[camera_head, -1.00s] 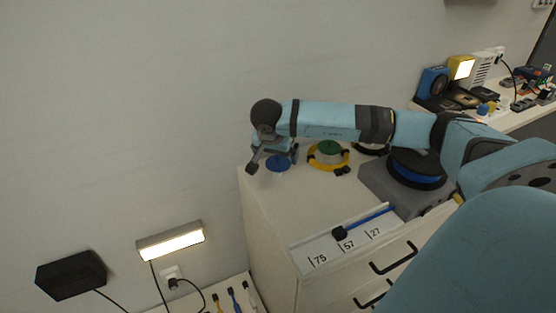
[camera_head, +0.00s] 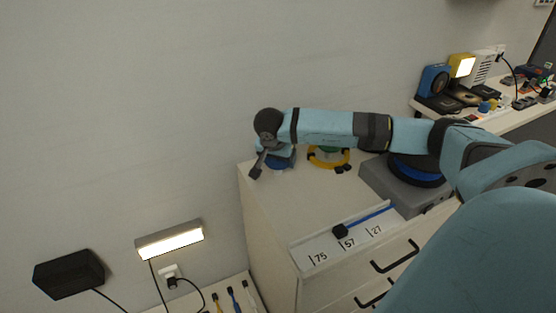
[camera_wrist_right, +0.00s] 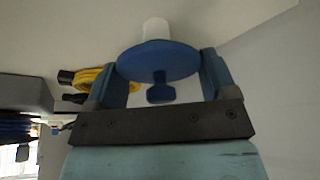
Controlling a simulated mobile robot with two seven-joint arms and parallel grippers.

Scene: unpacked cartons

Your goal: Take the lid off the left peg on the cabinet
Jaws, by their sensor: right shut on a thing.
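The blue lid (camera_head: 281,163) is a flat disc with a small knob, at the far left end of the cabinet top (camera_head: 305,199). In the right wrist view the lid (camera_wrist_right: 158,61) sits between my right gripper's (camera_wrist_right: 163,68) two fingers, which are shut on its rim. A short white peg (camera_wrist_right: 156,29) shows on the far side of the disc. I cannot tell whether the lid still touches the surface below. In the head view my right gripper (camera_head: 275,164) partly covers the lid. My left gripper is not in view.
A yellow cable coil (camera_head: 328,163) around a green-topped item lies right of the lid. A grey box (camera_head: 391,188) with a black and blue spool stands further right. A ruler strip (camera_head: 330,246) lies along the front edge. The wall rises close behind.

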